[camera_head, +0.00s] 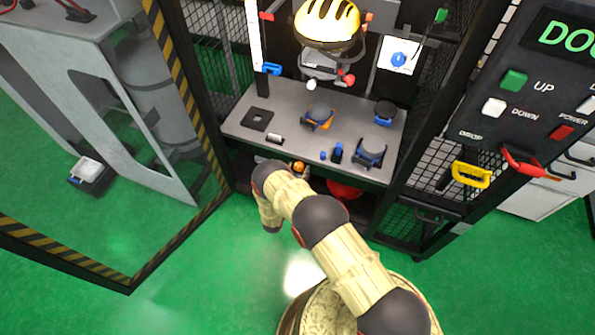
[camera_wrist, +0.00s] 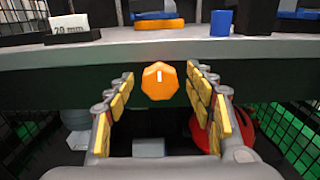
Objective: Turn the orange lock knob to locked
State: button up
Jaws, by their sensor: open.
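The orange lock knob (camera_wrist: 159,80) is on the front face below the edge of the grey table (camera_wrist: 190,52) in the wrist view. It is faceted and has a white mark near its top, pointing about straight up. It also shows small in the head view (camera_head: 299,166), partly beside my arm. My gripper (camera_wrist: 160,95) is open, with yellow-padded fingers on the left and right of the knob. The knob appears centred between the fingertips. I cannot tell whether the fingers touch it, but gaps show on both sides.
Several blue and dark fixtures stand on the table, including a dark square plate (camera_head: 257,119). A yellow-and-black helmet (camera_head: 327,24) hangs above. A red rounded object (camera_wrist: 236,128) lies below, behind the right finger. Mesh walls flank the table. A control panel (camera_head: 545,85) stands at right.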

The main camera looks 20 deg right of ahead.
jog(key=shift+w+d, duration=0.15)
jog(key=shift+w, duration=0.05)
jog(key=shift+c, duration=0.6)
jog(key=c, duration=1)
